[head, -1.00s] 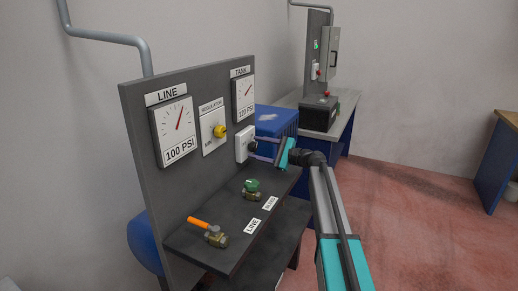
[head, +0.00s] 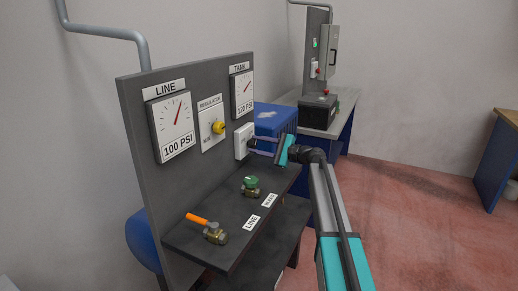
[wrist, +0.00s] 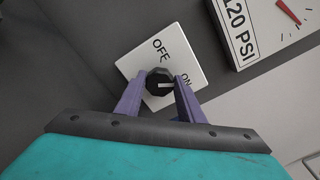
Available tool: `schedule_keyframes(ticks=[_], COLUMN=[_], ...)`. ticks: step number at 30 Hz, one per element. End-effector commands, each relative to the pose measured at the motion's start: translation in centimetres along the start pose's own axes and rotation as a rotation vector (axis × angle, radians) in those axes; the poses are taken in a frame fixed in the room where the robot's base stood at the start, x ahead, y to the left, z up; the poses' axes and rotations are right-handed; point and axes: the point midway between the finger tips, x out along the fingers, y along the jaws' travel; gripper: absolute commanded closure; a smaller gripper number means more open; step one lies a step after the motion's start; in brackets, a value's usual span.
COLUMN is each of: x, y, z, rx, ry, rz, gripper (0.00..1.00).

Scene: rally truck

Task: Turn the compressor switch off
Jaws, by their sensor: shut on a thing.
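The compressor switch is a black rotary knob (wrist: 159,82) on a white plate (wrist: 190,48) marked OFF and ON. In the wrist view the pale mark on the knob points right, toward the word ON. In the head view the white switch plate (head: 242,139) is on the dark panel below the TANK gauge. My gripper (wrist: 159,88) has its two purple fingers shut on the knob, one on each side. My gripper (head: 256,145) also shows at the switch in the head view, where the fingers partly hide the knob.
The yellow regulator knob (head: 219,128) is left of the switch. Below are a green-handled valve (head: 250,186) and an orange-handled valve (head: 208,226) on the dark shelf (head: 232,248). A bench with a black box (head: 318,110) stands behind. The red floor at right is open.

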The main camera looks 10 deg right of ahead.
Motion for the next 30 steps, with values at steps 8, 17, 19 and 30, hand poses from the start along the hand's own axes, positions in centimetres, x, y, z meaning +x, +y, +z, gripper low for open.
schedule_keyframes(ticks=[8, 17, 19, 30], x=[0.10, 0.14, 0.14, 0.16], y=[0.65, 0.78, 0.78, 0.90], z=[-0.34, -0.37, -0.35, -0.40], rx=[-0.152, -0.358, -0.408, -0.676], ry=[-0.001, -0.003, -0.003, -0.005], rz=[0.004, 0.004, 0.004, 0.005], gripper=[0.88, 0.88, 0.88, 0.88])
